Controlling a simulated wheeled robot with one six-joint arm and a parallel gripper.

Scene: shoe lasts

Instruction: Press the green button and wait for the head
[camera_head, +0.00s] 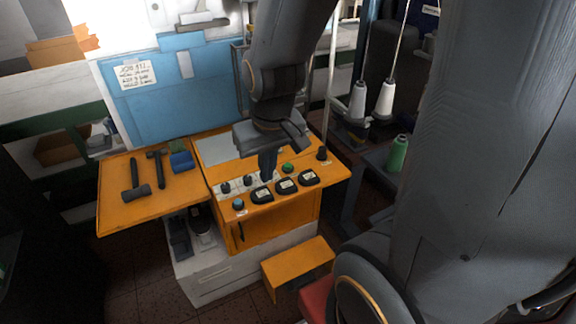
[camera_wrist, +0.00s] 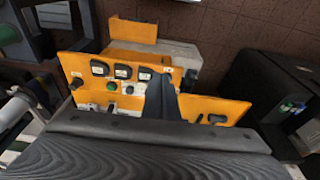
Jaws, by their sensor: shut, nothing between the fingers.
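The green button (camera_head: 288,167) is a small round cap on the orange control panel (camera_head: 262,218), right of my gripper in the head view. In the wrist view the green button (camera_wrist: 111,86) lies left of my fingers. My gripper (camera_head: 267,174) is shut and empty, pointing down over the panel. Its fingers also show in the wrist view (camera_wrist: 163,82), covering part of the panel. A gap in the picture separates the fingertips from the green button. I cannot tell their height above the panel. I cannot make out which part is the head.
Several black controls stand near the button, including a black knob (camera_head: 321,153); a blue button (camera_head: 238,204) is at the panel's front left. Two hammers (camera_head: 134,180) and a blue block (camera_head: 181,161) lie on the left shelf. Thread cones (camera_head: 385,98) stand at right.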

